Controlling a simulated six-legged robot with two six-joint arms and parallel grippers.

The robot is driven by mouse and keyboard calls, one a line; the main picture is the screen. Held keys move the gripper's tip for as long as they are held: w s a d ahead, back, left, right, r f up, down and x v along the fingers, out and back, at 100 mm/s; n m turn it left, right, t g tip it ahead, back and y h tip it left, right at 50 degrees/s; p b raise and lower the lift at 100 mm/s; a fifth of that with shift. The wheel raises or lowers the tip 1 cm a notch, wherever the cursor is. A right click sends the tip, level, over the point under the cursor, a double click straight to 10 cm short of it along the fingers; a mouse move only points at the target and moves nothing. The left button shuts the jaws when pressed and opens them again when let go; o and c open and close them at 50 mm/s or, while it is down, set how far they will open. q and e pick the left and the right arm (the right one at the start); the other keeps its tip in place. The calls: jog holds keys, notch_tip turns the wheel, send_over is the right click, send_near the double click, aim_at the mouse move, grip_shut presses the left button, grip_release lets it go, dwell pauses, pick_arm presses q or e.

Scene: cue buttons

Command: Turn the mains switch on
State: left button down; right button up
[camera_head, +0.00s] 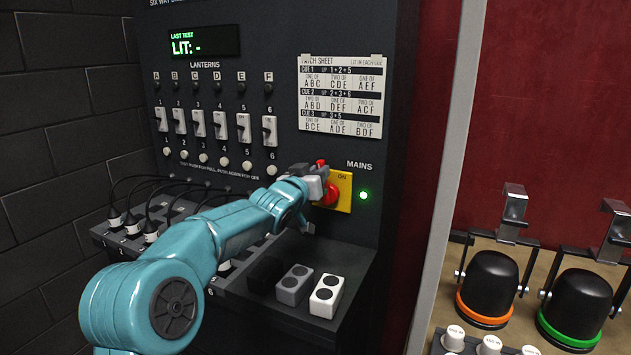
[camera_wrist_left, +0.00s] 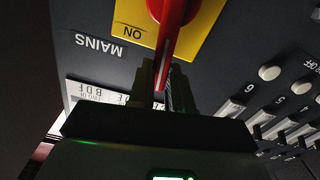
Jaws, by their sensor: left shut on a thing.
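The mains switch is a red rotary handle (camera_head: 330,196) on a yellow plate (camera_head: 345,201) marked ON, at the right of the dark panel. Its lever points upward in the head view. A green lamp (camera_head: 363,195) beside it is lit. My left gripper (camera_head: 318,178) is at the switch, partly hidden by its own wrist. In the left wrist view, which is upside down, the fingers (camera_wrist_left: 162,82) are shut on the tip of the red lever (camera_wrist_left: 172,35), beside the ON label. My right gripper is not in view.
A row of white lantern switches (camera_head: 217,127) is left of the mains switch. Cables with plugs (camera_head: 150,228) and several small blocks (camera_head: 326,297) sit on the ledge below. A patch sheet (camera_head: 343,98) is above. Black lamps (camera_head: 490,285) stand at the right.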

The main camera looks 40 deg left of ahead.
pick_arm(q)
jog(key=shift+w+d+r+m+b, duration=0.2)
jog(key=shift+d+m+b, duration=0.3)
jog(key=shift+m, duration=0.4)
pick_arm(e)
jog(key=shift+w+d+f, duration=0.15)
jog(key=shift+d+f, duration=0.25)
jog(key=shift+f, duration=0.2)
pick_arm(q)
jog(key=shift+d, duration=0.1)
jog(key=c, duration=1)
grip_release()
jog(key=shift+c, duration=0.2)
jog(key=shift+s+f, duration=0.1)
jog(key=b+v, duration=0.3)
jog(key=v, duration=1.3)
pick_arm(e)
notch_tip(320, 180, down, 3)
pick_arm(q)
jog(key=shift+s, duration=0.15)
